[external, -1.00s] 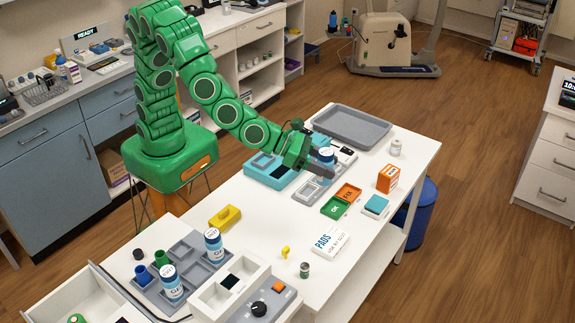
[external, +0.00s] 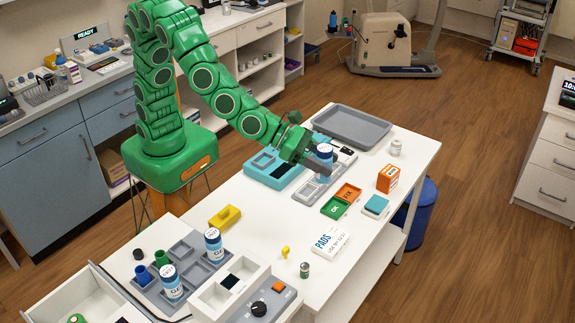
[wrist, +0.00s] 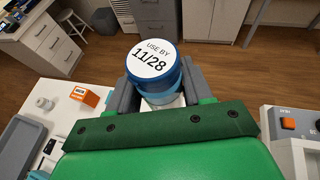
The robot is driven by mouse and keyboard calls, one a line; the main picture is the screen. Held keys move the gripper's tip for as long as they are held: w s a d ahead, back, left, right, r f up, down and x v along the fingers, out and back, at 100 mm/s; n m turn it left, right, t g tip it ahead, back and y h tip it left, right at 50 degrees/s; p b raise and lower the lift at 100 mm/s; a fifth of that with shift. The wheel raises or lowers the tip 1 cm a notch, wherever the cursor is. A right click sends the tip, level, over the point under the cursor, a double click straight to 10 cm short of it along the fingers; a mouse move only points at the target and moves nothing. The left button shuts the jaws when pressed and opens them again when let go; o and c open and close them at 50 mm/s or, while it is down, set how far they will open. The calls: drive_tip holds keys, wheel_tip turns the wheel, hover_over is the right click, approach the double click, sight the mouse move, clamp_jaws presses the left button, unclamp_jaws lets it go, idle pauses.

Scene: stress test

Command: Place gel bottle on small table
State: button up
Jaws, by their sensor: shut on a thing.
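My gripper (external: 318,162) is shut on a blue-and-white gel bottle (external: 325,152) with a blue cap. In the wrist view, the bottle (wrist: 155,62) sits upright between the two grey fingers, its white lid label reading "USE BY 11/28". In the external view the held bottle is at the far half of the white table (external: 262,212), over or close behind a grey compartment tray (external: 308,190); its base is hidden by the gripper. Two similar bottles labelled GEL, one (external: 213,245) and another (external: 171,283), stand in a grey tray at the near left. I cannot tell which surface is the small table.
Around the held bottle are a teal tray (external: 262,172), a large grey tray (external: 350,127), green and orange bins (external: 335,208) and an orange box (external: 388,178). A PADS box (external: 330,243) and a yellow block (external: 225,216) lie nearer. The table's middle is mostly clear.

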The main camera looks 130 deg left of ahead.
drive_tip(key=s+d+f+m+h, duration=0.1)
drive_tip(key=s+d, duration=0.6)
drive_tip(key=d, duration=0.6)
drive_tip(key=s+d+f+m+h, duration=0.1)
drive_tip(key=s+d+f, duration=0.1)
drive_tip(key=s+d, duration=0.9)
drive_tip(key=s+d+f+h, duration=0.1)
drive_tip(key=s+d, duration=0.3)
drive_tip(key=s, duration=0.4)
drive_tip(key=s+d+m, duration=0.1)
drive_tip(key=s+d, duration=0.3)
drive_tip(key=s, duration=0.4)
drive_tip(key=s+d+f+h, duration=0.1)
drive_tip(key=s+d, duration=0.4)
drive_tip(key=s, duration=0.3)
drive_tip(key=shift+t, duration=0.4)
drive_tip(key=shift+w+d+f, duration=2.35)
drive_tip(key=shift+d+f, duration=0.15)
drive_tip(key=shift+d, duration=0.1)
drive_tip(key=shift+w+d+f, duration=2.35)
drive_tip(key=shift+d+f, duration=0.15)
drive_tip(key=shift+d, duration=0.05)
drive_tip(key=shift+f, duration=1.4)
